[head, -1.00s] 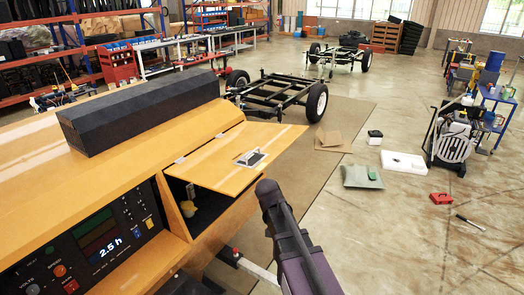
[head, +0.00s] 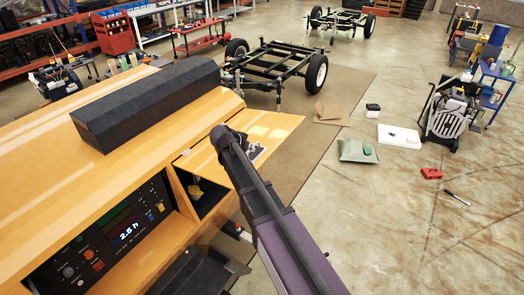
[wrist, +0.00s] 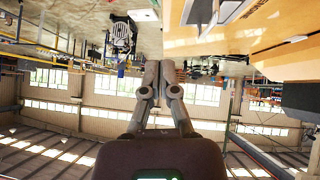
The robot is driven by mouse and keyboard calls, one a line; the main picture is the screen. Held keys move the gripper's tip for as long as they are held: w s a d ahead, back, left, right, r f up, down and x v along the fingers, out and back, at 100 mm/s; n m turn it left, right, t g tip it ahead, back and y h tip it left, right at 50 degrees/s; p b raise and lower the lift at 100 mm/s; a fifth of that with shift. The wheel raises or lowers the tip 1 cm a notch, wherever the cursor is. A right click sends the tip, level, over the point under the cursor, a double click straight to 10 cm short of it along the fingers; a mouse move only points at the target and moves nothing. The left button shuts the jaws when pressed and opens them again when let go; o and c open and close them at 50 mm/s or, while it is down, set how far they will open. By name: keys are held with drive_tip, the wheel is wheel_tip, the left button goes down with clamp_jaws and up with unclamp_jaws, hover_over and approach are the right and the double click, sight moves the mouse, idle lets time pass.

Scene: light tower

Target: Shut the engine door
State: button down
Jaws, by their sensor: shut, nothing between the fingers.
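The engine door (head: 278,128) is a yellow panel hinged along the yellow machine housing (head: 150,125) in the head view. It stands raised and open, sticking out to the right. The dark compartment (head: 208,202) beneath it shows, with a small yellow part (head: 195,191) inside. My arm crosses in front of the door and covers its middle and most of its latch (head: 256,152). My gripper's fingers cannot be made out in the head view. In the wrist view my gripper (wrist: 171,66) is shut and empty. A yellow panel, seemingly the door (wrist: 270,28), shows at the upper right, apart from the fingers.
A control panel (head: 115,235) reading 2.5 h is left of the compartment. A long black box (head: 148,105) lies on top of the housing. A wheeled chassis (head: 275,70) stands behind. Small items, including a red case (head: 431,173), lie on the open floor at right.

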drive_tip(key=shift+w+a+r, duration=0.25)
drive_tip(key=shift+a+r, duration=0.1)
drive_tip(key=shift+r, duration=0.2)
drive_tip(key=shift+f, duration=0.1)
drive_tip(key=b, duration=0.7)
hover_over(265, 159)
drive_tip(key=s+a, duration=0.2)
drive_tip(key=f, duration=0.7)
drive_tip(key=shift+w+a, duration=0.1)
drive_tip(key=shift+w, duration=0.1)
drive_tip(key=shift+f, duration=0.3)
drive_tip(key=shift+s+d+f+b, duration=0.1)
drive_tip(key=shift+d+f+b, duration=0.05)
drive_tip(key=shift+f+b, duration=0.7)
drive_tip(key=shift+d+f+b, duration=0.15)
drive_tip(key=shift+f+b, duration=0.55)
drive_tip(key=shift+b, duration=0.25)
